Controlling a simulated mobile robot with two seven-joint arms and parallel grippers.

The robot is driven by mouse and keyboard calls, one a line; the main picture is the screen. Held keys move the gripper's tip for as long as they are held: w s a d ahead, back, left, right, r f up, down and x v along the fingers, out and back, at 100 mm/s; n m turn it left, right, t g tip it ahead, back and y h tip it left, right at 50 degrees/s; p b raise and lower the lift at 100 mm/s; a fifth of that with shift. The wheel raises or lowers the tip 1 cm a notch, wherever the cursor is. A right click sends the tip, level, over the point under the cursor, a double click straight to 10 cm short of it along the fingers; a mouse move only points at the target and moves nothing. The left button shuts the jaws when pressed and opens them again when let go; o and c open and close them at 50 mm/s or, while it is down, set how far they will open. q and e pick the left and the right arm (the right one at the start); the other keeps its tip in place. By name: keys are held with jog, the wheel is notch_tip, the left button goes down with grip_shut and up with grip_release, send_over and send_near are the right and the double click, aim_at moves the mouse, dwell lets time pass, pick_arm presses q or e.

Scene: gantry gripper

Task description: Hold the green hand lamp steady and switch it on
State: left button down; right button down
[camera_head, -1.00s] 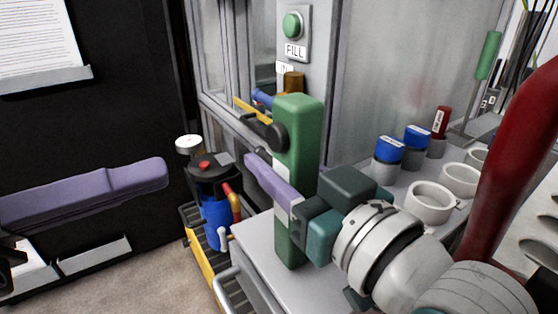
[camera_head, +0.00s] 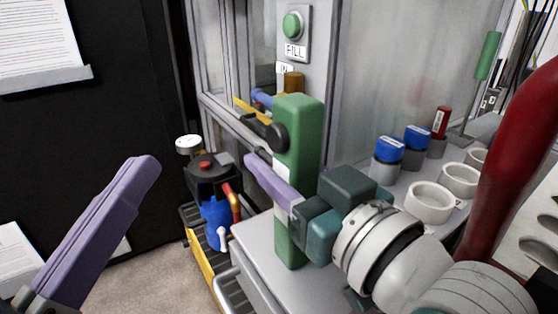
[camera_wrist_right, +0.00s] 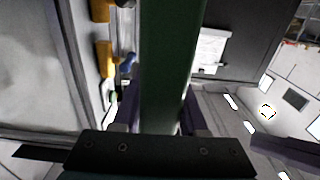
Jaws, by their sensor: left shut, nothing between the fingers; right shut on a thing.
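The green hand lamp (camera_head: 299,130) is a tall green block standing upright over the grey bench top, with a black round part (camera_head: 266,134) on the left of its upper half. My right gripper (camera_head: 268,182) is shut around its middle, one purple finger showing along its left side. The right wrist view shows the green body (camera_wrist_right: 172,60) between the fingers. My left gripper (camera_head: 150,164) is shut and empty, well left of the lamp, its purple fingers slanting up to the right. Whether the lamp is lit does not show.
White ring holders (camera_head: 430,203) and blue-capped jars (camera_head: 389,150) stand right of the lamp. A blue canister with a black top (camera_head: 212,170) stands on a yellow-edged step at left. A panel with a green FILL button (camera_head: 292,25) is behind.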

pick_arm(q)
jog(key=w+d+n+y, duration=0.1)
jog(key=w+d+n, duration=0.1)
jog(key=w+d, duration=0.3)
jog(key=shift+d+f, duration=0.35)
jog(key=shift+d, duration=0.7)
jog(key=shift+w, duration=0.1)
dwell(1.3)
jog(key=shift+w+d, duration=0.25)
jog(key=shift+d, duration=0.1)
jog(key=shift+s+a, duration=0.1)
jog(key=shift+a, duration=0.05)
jog(key=shift+s+a, duration=0.2)
dwell(0.3)
jog(key=s+a, duration=0.3)
jog(key=a, duration=0.2)
jog(key=shift+s, duration=0.25)
